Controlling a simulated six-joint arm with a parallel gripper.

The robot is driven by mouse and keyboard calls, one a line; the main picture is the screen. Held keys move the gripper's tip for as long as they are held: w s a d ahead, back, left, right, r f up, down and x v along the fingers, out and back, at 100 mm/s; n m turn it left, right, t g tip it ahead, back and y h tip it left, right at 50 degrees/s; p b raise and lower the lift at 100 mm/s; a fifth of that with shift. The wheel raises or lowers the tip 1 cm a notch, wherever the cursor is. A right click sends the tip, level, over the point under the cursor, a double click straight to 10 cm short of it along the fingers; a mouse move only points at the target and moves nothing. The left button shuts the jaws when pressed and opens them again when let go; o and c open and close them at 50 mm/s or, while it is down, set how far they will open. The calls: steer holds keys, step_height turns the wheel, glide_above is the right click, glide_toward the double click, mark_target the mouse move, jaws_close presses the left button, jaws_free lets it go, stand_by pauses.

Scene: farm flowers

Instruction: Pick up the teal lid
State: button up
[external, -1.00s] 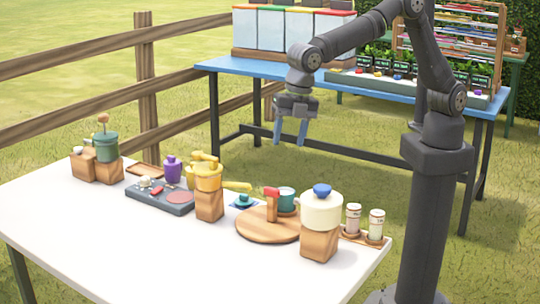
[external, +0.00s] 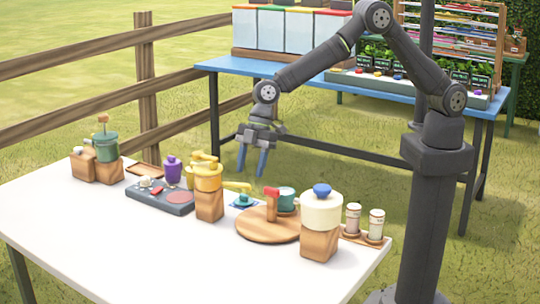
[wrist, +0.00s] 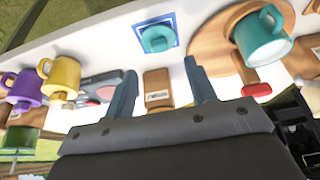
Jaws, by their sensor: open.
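The teal lid (external: 243,200) lies on a small blue-bordered mat on the white table, between the yellow pot and the round wooden board. In the wrist view the teal lid (wrist: 156,38) rests on the mat (wrist: 158,49), with a round knob on top. My gripper (external: 252,172) is open and empty, fingers pointing down, in the air above the far side of the table. In the wrist view its two fingertips (wrist: 162,75) are spread, with the lid beyond them and roughly centred between them.
A white pot (external: 321,212) with a blue knob is farther right.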

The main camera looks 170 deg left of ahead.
mark_target(244, 194)
steer(key=shift+x, duration=3.75)
steer(key=shift+d, duration=0.1)
steer(key=c, duration=0.6)
